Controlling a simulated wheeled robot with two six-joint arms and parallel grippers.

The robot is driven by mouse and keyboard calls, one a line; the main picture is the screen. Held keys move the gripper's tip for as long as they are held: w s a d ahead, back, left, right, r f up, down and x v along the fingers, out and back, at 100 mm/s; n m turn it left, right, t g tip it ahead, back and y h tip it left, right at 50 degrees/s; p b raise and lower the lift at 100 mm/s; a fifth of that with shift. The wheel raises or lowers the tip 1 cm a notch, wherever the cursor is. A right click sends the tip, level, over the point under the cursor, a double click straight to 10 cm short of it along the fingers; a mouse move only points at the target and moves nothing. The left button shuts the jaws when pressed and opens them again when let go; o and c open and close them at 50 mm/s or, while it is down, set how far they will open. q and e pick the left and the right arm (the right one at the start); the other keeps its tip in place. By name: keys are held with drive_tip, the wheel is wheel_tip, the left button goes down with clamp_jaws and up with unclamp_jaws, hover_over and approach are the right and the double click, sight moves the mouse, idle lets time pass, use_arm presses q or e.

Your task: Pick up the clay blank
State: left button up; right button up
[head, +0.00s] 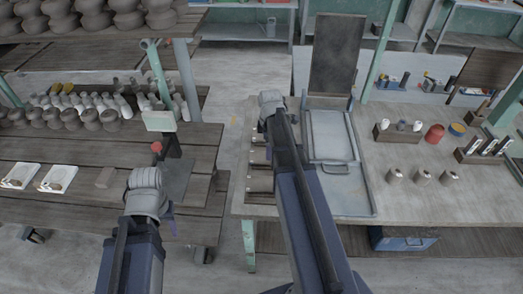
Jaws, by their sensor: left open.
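Two white trays (58,178) hold small brown lumps. A stand with a red knob (156,147) is behind my left gripper. Bottles and grey pots line the bench's back. A grey tray (333,138) and several small jars are on the right-hand workbench (420,215). A floor gap separates the benches.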

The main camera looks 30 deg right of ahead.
drive_tip(key=shift+w+d, duration=0.1)
drive_tip(key=shift+w, duration=0.35)
drive_tip(key=shift+s+f+b, duration=0.2)
drive_tip(key=shift+f+b, duration=0.1)
drive_tip(key=shift+b, duration=0.1)
drive_tip(key=shift+w+f+b, duration=0.25)
drive_tip(key=shift+f+b, duration=0.75)
drive_tip(key=shift+f, duration=0.1)
use_arm(q)
drive_tip(key=f, duration=0.2)
drive_tip(key=shift+w+f, duration=0.3)
drive_tip(key=shift+f, duration=0.05)
use_arm(e)
drive_tip(key=shift+r, duration=0.1)
drive_tip(key=f+b, duration=0.5)
drive_tip(key=shift+w+f, duration=0.15)
drive_tip(key=shift+w, duration=0.05)
use_arm(q)
wheel_tip(320, 180, down, 5)
use_arm(e)
drive_tip(key=shift+c, duration=0.2)
clamp_jaws()
